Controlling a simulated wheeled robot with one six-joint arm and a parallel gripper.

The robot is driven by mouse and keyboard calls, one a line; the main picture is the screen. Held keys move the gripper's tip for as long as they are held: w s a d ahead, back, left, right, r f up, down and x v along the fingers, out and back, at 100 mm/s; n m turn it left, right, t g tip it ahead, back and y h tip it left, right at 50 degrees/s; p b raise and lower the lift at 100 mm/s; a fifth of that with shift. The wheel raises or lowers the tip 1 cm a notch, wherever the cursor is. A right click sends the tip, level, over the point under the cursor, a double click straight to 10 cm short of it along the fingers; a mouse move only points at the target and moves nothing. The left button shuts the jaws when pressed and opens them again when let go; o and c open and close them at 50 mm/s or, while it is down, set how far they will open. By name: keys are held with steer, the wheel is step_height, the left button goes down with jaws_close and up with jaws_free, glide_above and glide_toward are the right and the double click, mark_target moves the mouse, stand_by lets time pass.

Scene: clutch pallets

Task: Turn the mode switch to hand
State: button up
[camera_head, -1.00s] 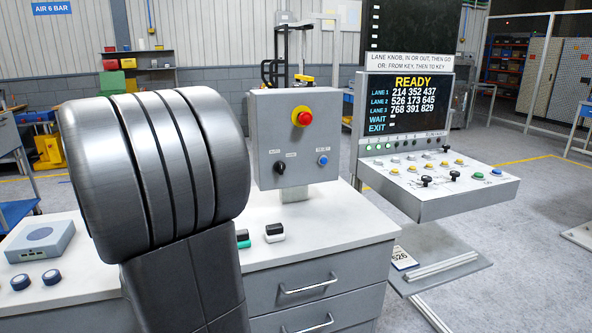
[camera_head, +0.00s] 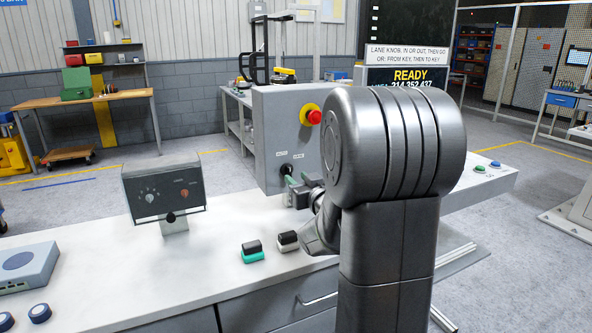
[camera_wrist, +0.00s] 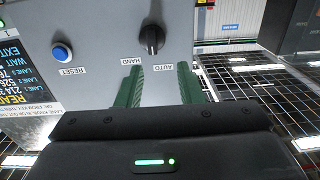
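The mode switch is a black knob (camera_wrist: 152,38) on the front of a grey control box (camera_head: 262,115), and it also shows in the head view (camera_head: 286,169). In the wrist view its HAND label (camera_wrist: 130,61) is left and its AUTO label (camera_wrist: 167,66) right, both upside down. I cannot tell clearly which one the knob points at. My gripper (camera_wrist: 159,66) has its green fingers spread with nothing between them. The knob lies just beyond the fingertips, roughly in line with the gap. In the head view my gripper (camera_head: 298,180) is close to the box front, partly hidden by my arm.
A red emergency button (camera_head: 311,115) is above the knob, and a blue RESET button (camera_wrist: 62,52) beside it. A lane console with a screen (camera_head: 410,78) stands right, mostly behind my arm. A small dial panel (camera_head: 163,188) and two small blocks (camera_head: 253,252) are on the counter.

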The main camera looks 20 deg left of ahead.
mark_target(290, 169)
steer(key=x, duration=0.5)
steer(key=shift+w+d+p, duration=0.2)
steer(key=shift+w+p, duration=0.1)
steer(key=shift+w, duration=0.25)
steer(key=shift+w+a, duration=0.3)
steer(key=shift+a, duration=0.1)
jaws_close()
